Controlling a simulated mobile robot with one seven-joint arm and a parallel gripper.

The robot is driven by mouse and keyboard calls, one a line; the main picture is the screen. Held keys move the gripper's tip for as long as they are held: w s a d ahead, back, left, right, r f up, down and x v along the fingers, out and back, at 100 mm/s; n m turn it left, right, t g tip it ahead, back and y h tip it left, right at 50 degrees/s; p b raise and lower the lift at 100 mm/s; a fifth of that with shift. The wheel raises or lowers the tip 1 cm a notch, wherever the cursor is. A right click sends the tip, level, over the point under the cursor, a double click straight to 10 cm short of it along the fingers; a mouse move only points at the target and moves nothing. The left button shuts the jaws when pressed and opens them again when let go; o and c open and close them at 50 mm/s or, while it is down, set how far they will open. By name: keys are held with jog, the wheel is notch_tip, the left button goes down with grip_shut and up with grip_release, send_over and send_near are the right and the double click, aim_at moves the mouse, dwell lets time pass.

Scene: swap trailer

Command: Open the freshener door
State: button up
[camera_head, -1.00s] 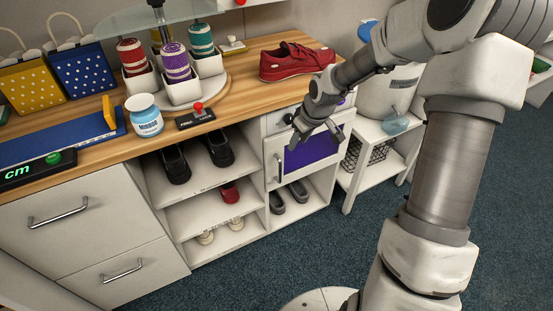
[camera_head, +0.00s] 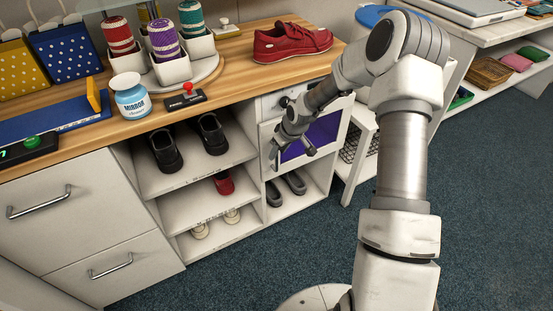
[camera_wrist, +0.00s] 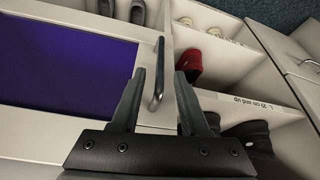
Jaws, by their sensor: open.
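The freshener door has a white frame and a dark purple window (camera_head: 318,136), set in the right part of the white cabinet. In the wrist view the door's purple window (camera_wrist: 65,62) fills the left side. Its metal bar handle (camera_wrist: 158,75) stands up from the frame's edge and lies between the two fingers. My gripper (camera_head: 288,156) is at the door's left edge, in front of the handle, which it mostly hides in the head view. In the wrist view my gripper (camera_wrist: 160,92) is open, with a dark finger on each side of the handle. The door looks shut.
Open shelves (camera_head: 198,171) with several shoes lie left of the door. Grey shoes (camera_head: 286,188) stand in the cubby below it. A red shoe (camera_head: 292,43) sits on the wooden worktop. A white side stand (camera_head: 359,150) is close on the right. The carpet in front is clear.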

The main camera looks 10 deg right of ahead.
jog(key=shift+b+x, duration=0.3)
jog(key=shift+x, duration=1.1)
jog(key=shift+c, duration=0.3)
grip_shut()
